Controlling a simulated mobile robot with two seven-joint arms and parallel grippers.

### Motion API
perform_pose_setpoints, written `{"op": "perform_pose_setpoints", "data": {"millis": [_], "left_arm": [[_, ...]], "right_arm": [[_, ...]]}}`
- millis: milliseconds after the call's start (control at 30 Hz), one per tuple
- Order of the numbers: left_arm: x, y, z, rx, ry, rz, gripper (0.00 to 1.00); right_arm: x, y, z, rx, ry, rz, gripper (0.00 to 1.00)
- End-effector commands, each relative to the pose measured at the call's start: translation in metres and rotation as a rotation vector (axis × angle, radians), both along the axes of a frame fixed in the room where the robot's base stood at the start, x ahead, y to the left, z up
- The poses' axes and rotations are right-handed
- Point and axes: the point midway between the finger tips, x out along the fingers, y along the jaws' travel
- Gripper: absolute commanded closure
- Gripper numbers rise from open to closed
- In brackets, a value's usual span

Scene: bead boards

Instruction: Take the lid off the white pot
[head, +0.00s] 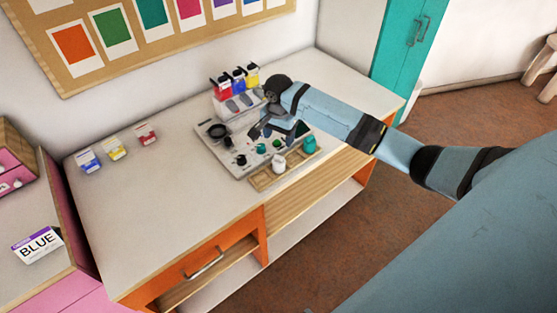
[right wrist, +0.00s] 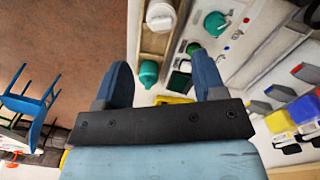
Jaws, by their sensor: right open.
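The white pot (head: 279,163) stands upright in a wooden tray at the front of the work board. It also shows at the top of the right wrist view (right wrist: 160,15). Its top looks white; I cannot make out the lid's edge from the body. My right gripper (head: 262,131) is over the board, behind and left of the pot, apart from it. In the right wrist view its two fingers (right wrist: 162,68) are spread with nothing held between them. My left gripper is not in view.
A teal pot (head: 309,144) stands right of the white pot. The board (head: 228,153) carries a black ring (head: 217,131) and small dark and green pots. Red, blue and yellow bottles (head: 238,77) stand behind.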

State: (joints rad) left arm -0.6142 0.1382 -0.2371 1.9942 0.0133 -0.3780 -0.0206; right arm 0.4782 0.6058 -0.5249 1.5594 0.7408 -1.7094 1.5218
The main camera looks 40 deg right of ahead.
Motion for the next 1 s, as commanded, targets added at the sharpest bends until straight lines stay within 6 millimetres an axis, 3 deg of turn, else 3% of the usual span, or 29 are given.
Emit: {"op": "perform_pose_setpoints", "data": {"millis": [133, 433, 700, 1000], "left_arm": [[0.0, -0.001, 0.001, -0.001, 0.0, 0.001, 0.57], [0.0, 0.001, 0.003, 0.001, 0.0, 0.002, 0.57], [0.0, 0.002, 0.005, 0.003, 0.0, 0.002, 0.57], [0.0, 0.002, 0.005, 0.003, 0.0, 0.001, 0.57]], "right_arm": [[0.0, 0.0, -0.028, 0.0, 0.001, -0.001, 0.36], [0.001, -0.001, -0.053, -0.001, 0.0, 0.001, 0.36], [0.002, -0.002, -0.091, 0.0, -0.001, 0.001, 0.36], [0.002, -0.002, -0.096, 0.0, -0.001, 0.002, 0.36]]}}
